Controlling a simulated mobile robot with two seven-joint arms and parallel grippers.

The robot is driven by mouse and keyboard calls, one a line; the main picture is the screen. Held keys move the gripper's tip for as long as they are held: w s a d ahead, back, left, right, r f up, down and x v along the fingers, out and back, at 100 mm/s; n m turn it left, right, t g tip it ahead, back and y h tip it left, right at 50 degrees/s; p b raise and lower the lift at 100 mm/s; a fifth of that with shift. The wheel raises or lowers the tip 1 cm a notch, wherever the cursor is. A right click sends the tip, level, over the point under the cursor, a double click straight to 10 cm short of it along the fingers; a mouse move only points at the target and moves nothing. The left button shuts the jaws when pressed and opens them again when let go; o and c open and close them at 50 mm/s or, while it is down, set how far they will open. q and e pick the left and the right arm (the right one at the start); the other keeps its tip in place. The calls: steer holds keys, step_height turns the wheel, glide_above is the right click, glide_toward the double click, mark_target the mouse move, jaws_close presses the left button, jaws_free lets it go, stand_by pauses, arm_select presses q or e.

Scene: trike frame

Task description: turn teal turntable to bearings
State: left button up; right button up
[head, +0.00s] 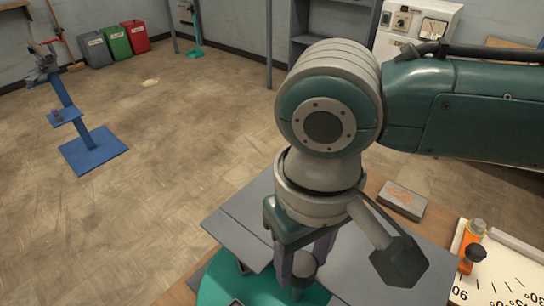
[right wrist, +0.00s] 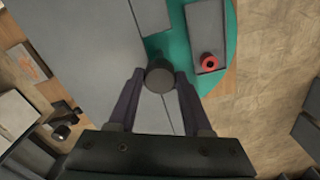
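The teal turntable (head: 232,288) shows at the bottom of the head view, partly covered by grey plates and my right arm. In the right wrist view its teal surface (right wrist: 222,84) carries a grey block (right wrist: 205,25) with a red ring (right wrist: 208,62) around a dark centre. A dark grey round knob (head: 303,264) stands on a short stem near the turntable. My right gripper (head: 303,262) comes down over it, one finger on each side. In the right wrist view the fingertips close against the knob (right wrist: 160,77). My left gripper is not in view. No bearings can be made out.
Grey plates (head: 240,238) cover much of the wooden bench. At right are an orange-and-black tool (head: 472,258), a white numbered dial sheet (head: 500,278) and a grey block with orange marks (head: 402,200). A blue stand (head: 92,150) and bins stand on open floor.

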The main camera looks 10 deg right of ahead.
jaws_close()
stand_by(0.9)
